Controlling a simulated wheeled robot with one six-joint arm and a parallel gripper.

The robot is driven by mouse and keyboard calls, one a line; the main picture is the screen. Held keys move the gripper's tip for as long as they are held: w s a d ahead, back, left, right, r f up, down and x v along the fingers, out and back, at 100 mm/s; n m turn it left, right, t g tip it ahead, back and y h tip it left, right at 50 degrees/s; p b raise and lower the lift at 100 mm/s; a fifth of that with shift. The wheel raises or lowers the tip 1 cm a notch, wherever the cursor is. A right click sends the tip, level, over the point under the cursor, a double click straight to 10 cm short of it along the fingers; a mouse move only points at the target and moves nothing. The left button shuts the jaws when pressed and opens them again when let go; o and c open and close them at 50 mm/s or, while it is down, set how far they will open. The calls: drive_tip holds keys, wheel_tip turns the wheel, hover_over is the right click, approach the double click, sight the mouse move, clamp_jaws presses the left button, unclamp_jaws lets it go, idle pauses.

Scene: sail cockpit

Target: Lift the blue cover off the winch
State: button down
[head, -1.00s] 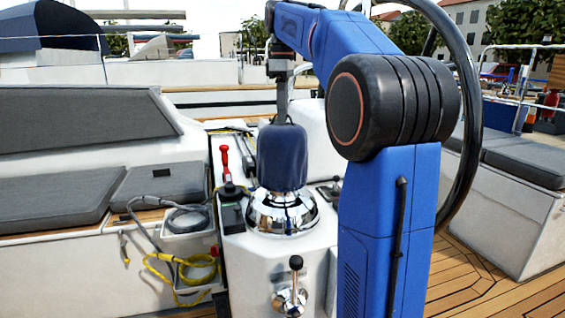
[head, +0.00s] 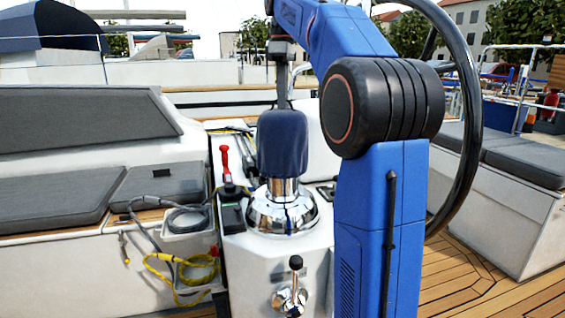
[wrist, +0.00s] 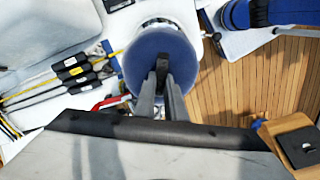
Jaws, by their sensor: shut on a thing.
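The blue cover (head: 282,146) is upright over the top of the chrome winch (head: 283,209) in the head view. The winch's shiny drum shows below the cover's lower edge, and its wide base stands on the white console. My gripper (head: 283,104) is above the cover, pointing down, shut on its top. In the wrist view the gripper's fingers (wrist: 162,78) meet at the middle of the round cover (wrist: 184,52). The fingertips' exact hold is hard to see.
A red-handled lever (head: 224,158) stands left of the winch. A black-knobbed handle (head: 295,263) is on the console front. The steering wheel (head: 470,120) rises behind my arm at right. Grey cushions (head: 60,197) line the left bench.

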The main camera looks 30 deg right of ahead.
sight(276, 122)
drive_tip(key=shift+r, duration=2)
drive_tip(key=c, duration=1.3)
unclamp_jaws()
drive_tip(key=shift+o, duration=0.2)
drive_tip(key=s+a+f+m, duration=0.1)
drive_tip(key=s+a+f, duration=0.1)
drive_tip(key=s, duration=0.1)
drive_tip(key=s+a+f+m+t, duration=0.1)
drive_tip(key=s+a+f, duration=0.1)
drive_tip(key=a+f, duration=0.1)
drive_tip(key=shift+s+a+f, duration=0.1)
drive_tip(key=shift+s+a, duration=0.1)
drive_tip(key=shift+s, duration=0.2)
drive_tip(key=s+a+f+m+t, duration=0.1)
drive_tip(key=s+a+f+m, duration=0.1)
drive_tip(key=s+f, duration=0.6)
drive_tip(key=s+a+f+m+t, duration=0.1)
drive_tip(key=s+a+f+m, duration=0.2)
drive_tip(key=f, duration=1.2)
drive_tip(key=s+a+f+m+t, duration=0.1)
drive_tip(key=s+a+f, duration=0.4)
drive_tip(key=s+f, duration=0.6)
drive_tip(key=shift+s+a+f+m+t, duration=0.2)
drive_tip(key=shift+s+f+m+t, duration=0.2)
drive_tip(key=shift+s+m, duration=0.55)
